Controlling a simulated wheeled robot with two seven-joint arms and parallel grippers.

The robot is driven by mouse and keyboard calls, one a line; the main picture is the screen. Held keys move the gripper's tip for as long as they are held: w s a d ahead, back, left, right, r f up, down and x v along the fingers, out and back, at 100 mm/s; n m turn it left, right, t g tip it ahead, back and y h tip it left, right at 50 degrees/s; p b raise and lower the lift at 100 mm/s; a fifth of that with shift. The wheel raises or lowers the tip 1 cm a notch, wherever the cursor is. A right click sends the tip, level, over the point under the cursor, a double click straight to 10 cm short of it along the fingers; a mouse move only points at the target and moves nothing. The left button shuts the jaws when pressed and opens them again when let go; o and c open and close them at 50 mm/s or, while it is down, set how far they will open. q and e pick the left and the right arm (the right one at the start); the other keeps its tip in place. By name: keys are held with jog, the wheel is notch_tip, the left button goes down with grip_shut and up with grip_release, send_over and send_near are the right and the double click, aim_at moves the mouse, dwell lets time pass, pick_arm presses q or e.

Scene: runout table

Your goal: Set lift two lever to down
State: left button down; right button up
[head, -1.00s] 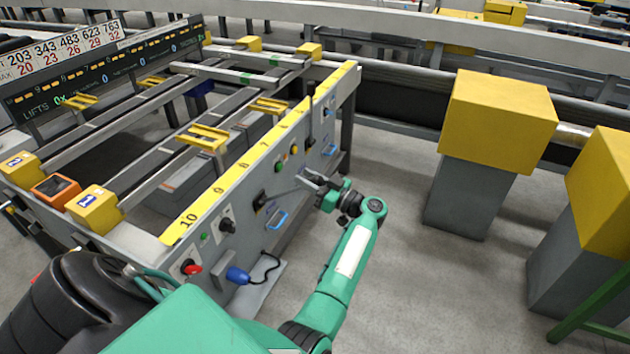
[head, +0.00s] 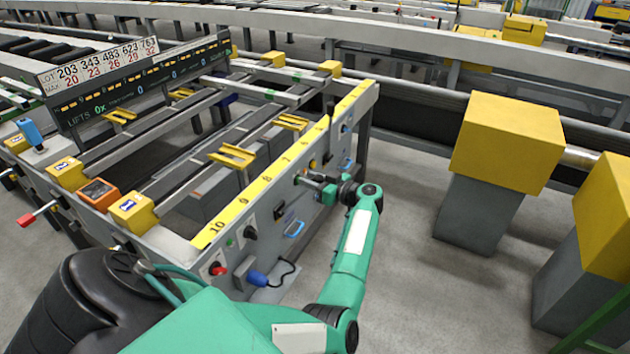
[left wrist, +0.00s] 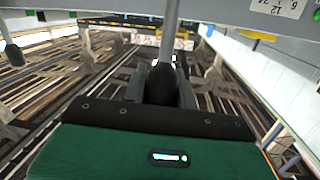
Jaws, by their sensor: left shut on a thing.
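My left gripper (head: 314,184) is at the grey side panel (head: 262,218) of the runout table. In the left wrist view it is shut on a dark lever knob (left wrist: 163,82) at the end of a grey rod (left wrist: 172,24). The knob sits between the fingers. I cannot read a label that tells which lift this lever belongs to, and the arm hides much of it in the head view. Another dark-knobbed lever (left wrist: 14,54) shows at the left of the wrist view, apart from the gripper. My right gripper is not in view.
The panel also carries a red button (head: 217,269), a black knob (head: 250,233), a blue handle (head: 294,229) and a blue plug (head: 257,279). A red-handled lever (head: 35,215) is at the far left. Yellow-topped posts (head: 508,140) stand right; floor between is clear.

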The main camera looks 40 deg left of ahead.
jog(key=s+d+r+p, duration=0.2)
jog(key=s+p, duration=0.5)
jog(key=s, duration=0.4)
pick_arm(q)
jog(key=s+a+r+h+p, duration=0.1)
jog(key=a+r+h+p, duration=0.1)
jog(key=a+p, duration=0.4)
jog(key=s+a+r+t+h+p, duration=0.1)
jog(key=a+h+p, duration=0.3)
jog(key=a+p, duration=0.2)
jog(key=shift+s+a+r+n+h, duration=0.2)
jog(key=shift+s+r+n+h, duration=0.1)
jog(key=shift+s+r, duration=0.1)
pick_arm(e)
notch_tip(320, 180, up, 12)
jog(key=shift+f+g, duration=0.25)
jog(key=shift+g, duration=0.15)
pick_arm(q)
jog(key=shift+f, duration=0.1)
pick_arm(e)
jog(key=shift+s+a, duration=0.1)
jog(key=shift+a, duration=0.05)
pick_arm(q)
jog(key=c, duration=1.1)
grip_release()
jog(key=shift+c, duration=0.2)
jog(key=shift+o, duration=0.2)
jog(key=shift+f, duration=0.15)
jog(key=shift+d, duration=0.15)
